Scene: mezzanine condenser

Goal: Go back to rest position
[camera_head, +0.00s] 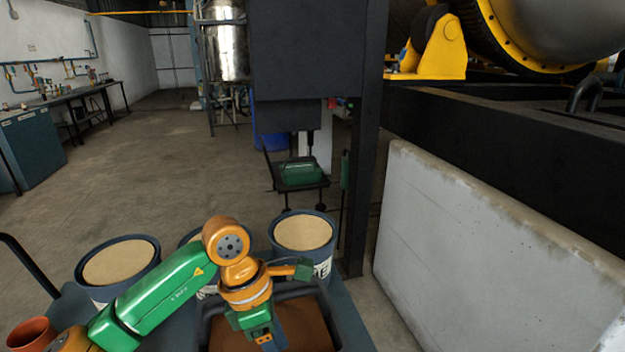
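My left gripper (262,335) is at the bottom centre, at the end of my green and orange arm that comes in from the left. It points down over a dark-rimmed bin (336,312) with a brown inside. Its fingertips are small and partly hidden by the wrist, so I cannot tell whether it is open or shut. A grey-blue piece shows beside it, and I cannot tell whether the gripper holds it. My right gripper is out of view.
Blue buckets with tan contents stand at the left (118,262) and behind the wrist (303,232); another is partly hidden by the arm. An orange pot (32,332) is at the lower left. A concrete barrier (480,250) and dark post (362,150) flank the right. Open floor (150,170) lies beyond.

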